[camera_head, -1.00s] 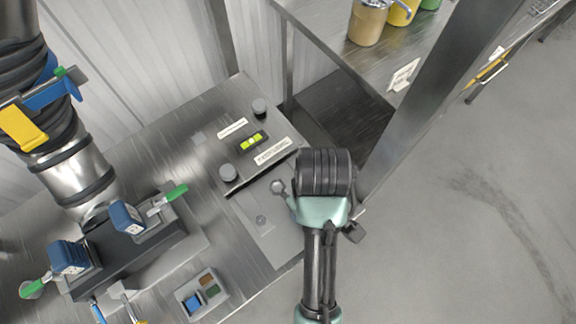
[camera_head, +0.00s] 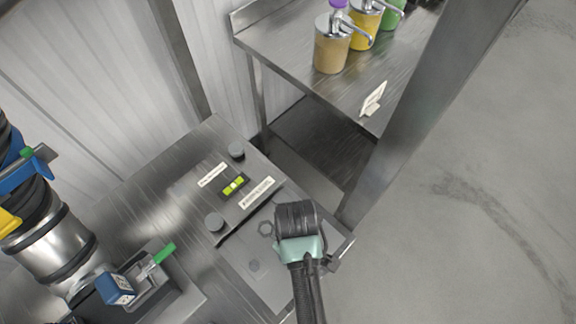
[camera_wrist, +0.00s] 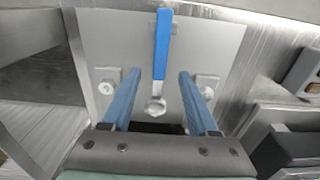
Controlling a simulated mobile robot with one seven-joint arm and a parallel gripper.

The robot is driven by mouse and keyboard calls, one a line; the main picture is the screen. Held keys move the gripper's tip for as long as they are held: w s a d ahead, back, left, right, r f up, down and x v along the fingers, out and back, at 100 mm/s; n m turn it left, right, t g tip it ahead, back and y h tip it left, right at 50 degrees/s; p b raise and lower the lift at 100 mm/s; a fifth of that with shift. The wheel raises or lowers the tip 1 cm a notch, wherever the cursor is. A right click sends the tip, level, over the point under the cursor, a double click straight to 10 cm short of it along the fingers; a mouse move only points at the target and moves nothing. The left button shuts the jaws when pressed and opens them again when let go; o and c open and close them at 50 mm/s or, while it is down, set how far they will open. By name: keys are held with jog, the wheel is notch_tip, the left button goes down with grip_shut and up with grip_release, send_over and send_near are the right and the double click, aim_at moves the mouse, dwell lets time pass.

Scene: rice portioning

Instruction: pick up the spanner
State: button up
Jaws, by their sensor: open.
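The spanner has a blue handle (camera_wrist: 163,45) and a silver ring end (camera_wrist: 155,106), seen in the wrist view against a flat grey plate. In the head view my wrist hides the fingers.
Two round bolts (camera_wrist: 108,88) flank the spanner. A shelf with pump bottles (camera_head: 332,50) stands behind, beside a steel post (camera_head: 400,130).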

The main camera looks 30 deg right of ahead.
aim_at(272, 235)
jog(key=shift+w+f, duration=0.2)
jog(key=shift+f, duration=1.5)
grip_shut()
